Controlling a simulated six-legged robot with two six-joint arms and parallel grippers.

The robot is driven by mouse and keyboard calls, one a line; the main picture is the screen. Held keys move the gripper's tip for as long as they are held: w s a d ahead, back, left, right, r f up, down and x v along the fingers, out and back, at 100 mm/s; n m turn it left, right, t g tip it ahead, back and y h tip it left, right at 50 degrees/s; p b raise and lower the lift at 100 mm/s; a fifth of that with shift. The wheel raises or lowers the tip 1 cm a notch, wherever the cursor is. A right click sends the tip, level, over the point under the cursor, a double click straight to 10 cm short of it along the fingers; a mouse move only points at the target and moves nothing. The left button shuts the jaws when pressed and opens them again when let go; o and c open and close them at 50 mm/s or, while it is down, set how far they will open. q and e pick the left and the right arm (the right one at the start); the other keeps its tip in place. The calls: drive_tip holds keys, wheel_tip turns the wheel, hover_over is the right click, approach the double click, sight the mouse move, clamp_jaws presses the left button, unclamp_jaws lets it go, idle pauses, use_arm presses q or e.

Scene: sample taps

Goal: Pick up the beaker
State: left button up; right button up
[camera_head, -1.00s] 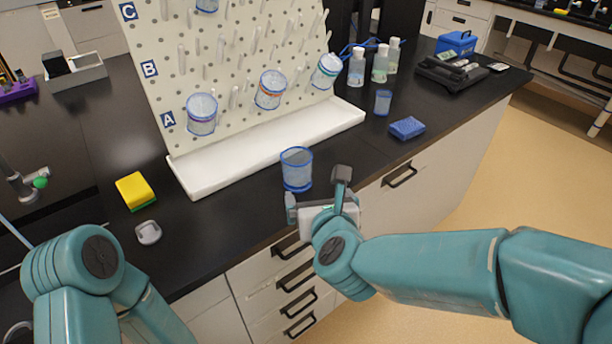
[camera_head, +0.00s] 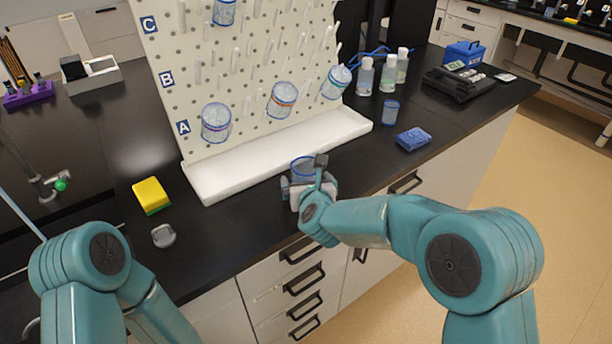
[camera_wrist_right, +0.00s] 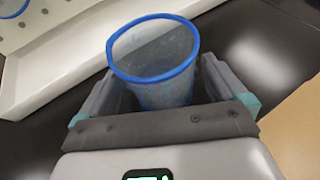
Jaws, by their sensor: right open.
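A clear beaker with a blue rim (camera_head: 302,167) stands on the black counter in front of the white drip tray. My right gripper (camera_head: 308,184) is at the beaker, with its fingers on either side of it. In the right wrist view the beaker (camera_wrist_right: 155,62) stands between the two open fingers (camera_wrist_right: 165,95). Whether either finger touches it I cannot tell. The gripper hides the beaker's lower part in the head view. My left arm shows at the lower left, but its gripper is out of view.
A pegboard (camera_head: 235,75) with several beakers on pegs rises behind the white tray (camera_head: 225,178). A yellow sponge (camera_head: 151,194) and a grey object (camera_head: 164,236) lie left. A small blue cup (camera_head: 390,112), blue sponge (camera_head: 413,139) and bottles (camera_head: 388,73) are right.

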drive_tip(key=shift+w+f, duration=0.3)
drive_tip(key=shift+w, duration=0.35)
drive_tip(key=shift+s, duration=0.15)
drive_tip(key=shift+c, duration=0.4)
drive_tip(key=c, duration=1)
drive_tip(key=shift+r, duration=0.15)
drive_tip(key=shift+c, duration=0.2)
wheel_tip(320, 180, up, 20)
drive_tip(key=p, duration=0.5)
drive_tip(key=shift+p, duration=0.4)
drive_tip(key=o, duration=0.3)
drive_tip(key=shift+c, duration=1.1)
